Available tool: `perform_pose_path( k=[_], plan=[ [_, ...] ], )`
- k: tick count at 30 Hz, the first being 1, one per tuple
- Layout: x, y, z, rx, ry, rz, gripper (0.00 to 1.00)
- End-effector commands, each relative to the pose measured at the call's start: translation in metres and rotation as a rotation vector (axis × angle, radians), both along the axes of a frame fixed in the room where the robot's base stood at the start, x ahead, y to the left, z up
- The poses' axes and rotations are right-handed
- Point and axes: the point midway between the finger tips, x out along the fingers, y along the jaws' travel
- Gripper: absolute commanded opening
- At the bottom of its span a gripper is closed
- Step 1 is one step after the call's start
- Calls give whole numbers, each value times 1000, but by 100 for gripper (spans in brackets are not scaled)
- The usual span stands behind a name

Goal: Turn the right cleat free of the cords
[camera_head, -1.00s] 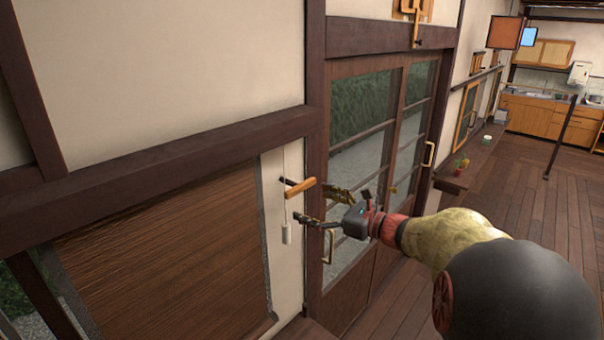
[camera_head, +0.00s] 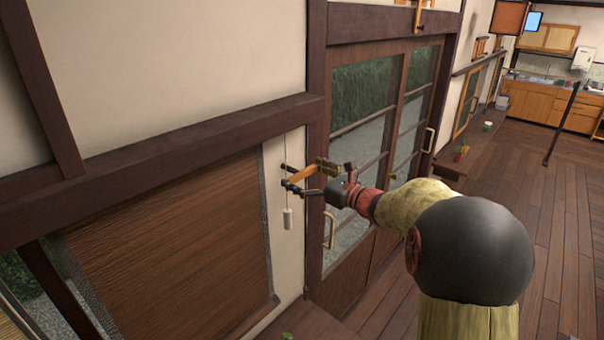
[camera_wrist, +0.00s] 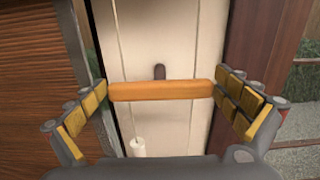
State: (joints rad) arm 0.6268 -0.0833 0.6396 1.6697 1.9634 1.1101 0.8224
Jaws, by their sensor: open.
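The cleat is an orange wooden bar (camera_wrist: 160,90) on a dark peg (camera_wrist: 159,72) standing out from the pale wall strip between the blind and the door. In the wrist view it lies level between the open fingers of my gripper (camera_wrist: 171,108), its ends close to the finger pads; whether they touch I cannot tell. In the head view my gripper (camera_head: 308,178) is around the cleat (camera_head: 302,174), partly hiding it. A thin pale cord (camera_head: 285,160) with a white cylindrical weight (camera_head: 287,218) hangs beside it; the weight also shows in the wrist view (camera_wrist: 137,146).
A brown slatted blind (camera_head: 170,245) covers the window to the left. A glazed wooden door (camera_head: 365,150) with a pale handle (camera_head: 329,230) stands close on the right. A dark beam (camera_head: 160,145) runs above the blind. The wooden floor at right is open.

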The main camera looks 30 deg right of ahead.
Motion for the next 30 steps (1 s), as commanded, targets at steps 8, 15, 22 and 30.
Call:
perform_pose_path(
  k=[8,15,22,30],
  plan=[
    [0,0,0,0,1,0,89],
    [0,0,0,0,1,0,76],
    [0,0,0,-3,0,0,68],
    [-1,0,-4,-65,-23,0,68]
  ],
)
